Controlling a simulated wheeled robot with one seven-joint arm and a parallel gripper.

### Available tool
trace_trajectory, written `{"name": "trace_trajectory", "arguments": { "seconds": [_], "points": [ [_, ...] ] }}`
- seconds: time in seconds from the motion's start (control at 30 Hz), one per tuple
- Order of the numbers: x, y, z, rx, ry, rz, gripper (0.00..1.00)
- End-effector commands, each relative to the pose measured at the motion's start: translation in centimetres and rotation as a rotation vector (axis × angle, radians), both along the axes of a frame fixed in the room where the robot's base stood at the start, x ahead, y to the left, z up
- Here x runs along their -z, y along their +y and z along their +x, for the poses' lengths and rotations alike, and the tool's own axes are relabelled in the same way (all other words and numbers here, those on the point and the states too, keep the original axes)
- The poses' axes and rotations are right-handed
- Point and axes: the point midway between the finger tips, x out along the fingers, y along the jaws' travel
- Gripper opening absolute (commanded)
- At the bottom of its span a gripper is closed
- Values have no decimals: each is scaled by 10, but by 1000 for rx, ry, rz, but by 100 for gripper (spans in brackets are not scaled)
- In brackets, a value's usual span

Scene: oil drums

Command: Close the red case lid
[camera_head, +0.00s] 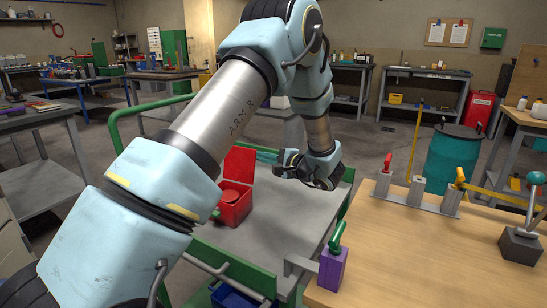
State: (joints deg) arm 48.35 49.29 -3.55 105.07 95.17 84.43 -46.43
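The red case (232,208) stands on the grey top of a green-framed cart (267,236), partly hidden behind my arm. Its lid (238,164) is open and stands upright at the back of the case. A round red shape shows inside the case. My gripper (318,174) is to the right of the case, over the far right part of the cart top, apart from the case. It is small and dark, and I cannot tell whether its fingers are open or shut.
The cart top in front of the case looks clear.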

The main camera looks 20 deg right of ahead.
Motion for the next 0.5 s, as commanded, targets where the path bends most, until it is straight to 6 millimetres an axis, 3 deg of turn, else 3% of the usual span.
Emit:
{"name": "trace_trajectory", "arguments": {
  "seconds": [0.07, 0.2, 0.5],
  "points": [
    [-1, 9, 11, -3, 1, 0, 0],
    [-9, 21, -9, 0, 1, 0, 0],
    [-12, 30, -21, 0, -1, -1, 0]
  ]
}}
